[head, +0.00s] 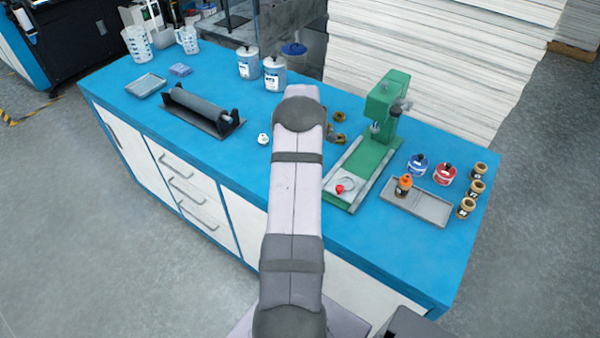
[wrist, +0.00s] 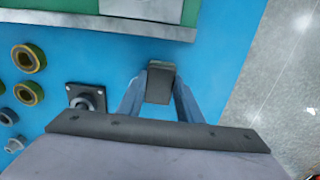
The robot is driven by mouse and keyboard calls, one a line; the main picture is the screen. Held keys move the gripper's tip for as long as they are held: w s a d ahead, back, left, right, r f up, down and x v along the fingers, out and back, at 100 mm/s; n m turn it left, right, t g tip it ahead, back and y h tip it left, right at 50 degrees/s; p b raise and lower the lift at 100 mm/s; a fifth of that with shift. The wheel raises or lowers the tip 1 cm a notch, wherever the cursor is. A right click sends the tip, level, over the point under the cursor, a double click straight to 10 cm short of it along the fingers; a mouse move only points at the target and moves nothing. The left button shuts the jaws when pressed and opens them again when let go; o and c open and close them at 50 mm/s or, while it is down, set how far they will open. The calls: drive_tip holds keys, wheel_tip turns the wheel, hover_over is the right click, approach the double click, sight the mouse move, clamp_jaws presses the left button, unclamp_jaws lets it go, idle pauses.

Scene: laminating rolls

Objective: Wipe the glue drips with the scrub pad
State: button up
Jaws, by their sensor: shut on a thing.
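In the wrist view my gripper (wrist: 160,72) is shut on a small dark grey block with an olive edge, which I take to be the scrub pad (wrist: 159,88). The pad is over the blue worktop, just short of the green-edged base (wrist: 150,26). I cannot tell whether it touches the surface. In the head view my arm hides the gripper and the pad. I cannot make out any glue drips in either view.
A green press (head: 385,105) stands right of my arm. A grey tray (head: 430,208) with an orange-capped bottle, and several jars, are farther right. Brass rings (wrist: 28,58) and a dark square-based fitting (wrist: 86,97) lie left of my gripper. A roller (head: 205,108) lies left.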

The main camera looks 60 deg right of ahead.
drive_tip(key=shift+d+f+b, duration=0.1)
drive_tip(key=shift+d+b, duration=0.5)
drive_tip(key=shift+d, duration=2.65)
drive_tip(key=shift+a, duration=0.2)
drive_tip(key=shift+a+p, duration=1.2)
drive_tip(key=shift+a, duration=3.05)
drive_tip(key=shift+w+a, duration=0.15)
drive_tip(key=shift+w, duration=0.45)
drive_tip(key=shift+w+d, duration=0.25)
drive_tip(key=shift+d+b, duration=0.35)
drive_tip(key=shift+d, duration=0.05)
drive_tip(key=shift+d+b, duration=0.95)
drive_tip(key=shift+d, duration=2.95)
drive_tip(key=shift+a+p, duration=0.75)
drive_tip(key=shift+a, duration=3.55)
drive_tip(key=shift+a+r, duration=0.2)
drive_tip(key=shift+a, duration=0.05)
wheel_tip(320, 180, up, 8)
drive_tip(key=p, duration=0.5)
drive_tip(key=shift+d, duration=0.15)
